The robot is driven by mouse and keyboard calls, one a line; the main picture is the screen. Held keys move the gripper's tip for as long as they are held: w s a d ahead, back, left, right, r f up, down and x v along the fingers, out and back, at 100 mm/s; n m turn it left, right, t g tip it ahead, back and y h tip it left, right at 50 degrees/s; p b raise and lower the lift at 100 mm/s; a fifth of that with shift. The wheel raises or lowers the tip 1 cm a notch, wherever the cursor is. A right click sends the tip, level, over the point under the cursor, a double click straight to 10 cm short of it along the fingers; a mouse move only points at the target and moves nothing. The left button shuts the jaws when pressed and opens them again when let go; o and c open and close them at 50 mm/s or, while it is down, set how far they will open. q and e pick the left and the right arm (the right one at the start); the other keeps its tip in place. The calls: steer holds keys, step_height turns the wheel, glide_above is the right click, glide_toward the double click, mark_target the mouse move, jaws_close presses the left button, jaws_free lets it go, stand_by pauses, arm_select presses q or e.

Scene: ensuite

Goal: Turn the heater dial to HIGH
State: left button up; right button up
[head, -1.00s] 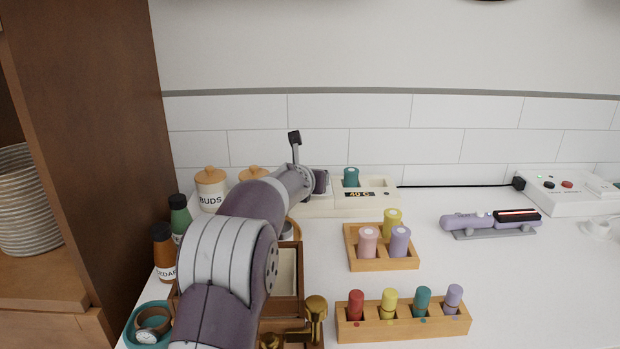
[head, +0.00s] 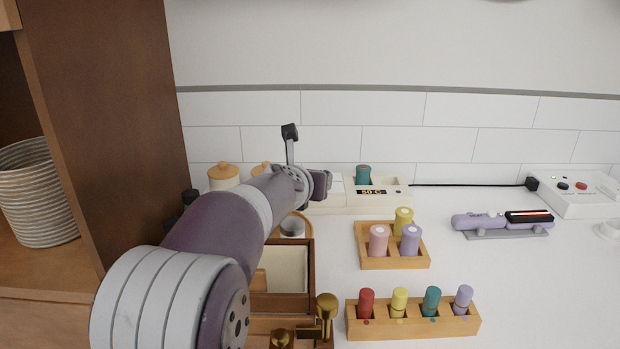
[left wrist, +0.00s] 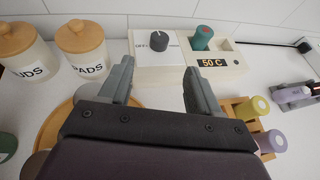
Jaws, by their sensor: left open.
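The heater (head: 385,203) is a cream box against the tiled wall, with a teal cylinder (head: 363,175) standing in it and a display (head: 371,192) that appears to read 50 C. In the left wrist view the heater (left wrist: 165,73) shows its dark round dial (left wrist: 158,41) on a white plate with small lettering, partly legible as "OFF". The display (left wrist: 213,62) reads 50 C there. My left gripper (left wrist: 158,84) is open and empty, its fingers in front of the heater, apart from the dial. In the head view my left gripper (head: 320,186) hides the heater's left part and the dial.
Two lidded jars (left wrist: 80,50) stand left of the heater. Wooden racks with coloured cylinders (head: 400,262) (head: 415,325) stand in front. A lilac styling tool (head: 500,222) and a white power box (head: 575,195) are at right. The brown cabinet (head: 95,120) bounds the left.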

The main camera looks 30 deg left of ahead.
arm_select(q)
steer(key=w+r+m+g+h+p, duration=0.4)
steer(key=w+r+m+p, duration=0.65)
steer(key=p, duration=2.35)
steer(key=a+f+m+g+p, duration=0.1)
steer(key=f+m, duration=0.3)
steer(key=m, duration=0.4)
steer(key=w+a+f+m+g+p, duration=0.1)
steer(key=f+m+g+p, duration=0.1)
steer(key=m, duration=0.7)
steer(key=a+f+m+g+y+p, duration=0.1)
steer(key=f+m+p, duration=0.2)
steer(key=f+m, duration=0.4)
steer(key=shift+w+a+f+m+g, duration=0.1)
steer(key=shift+w+a+m+g, duration=0.2)
steer(key=shift+m, duration=0.45)
steer(key=shift+w+a+f, duration=0.1)
steer(key=shift+f, duration=0.5)
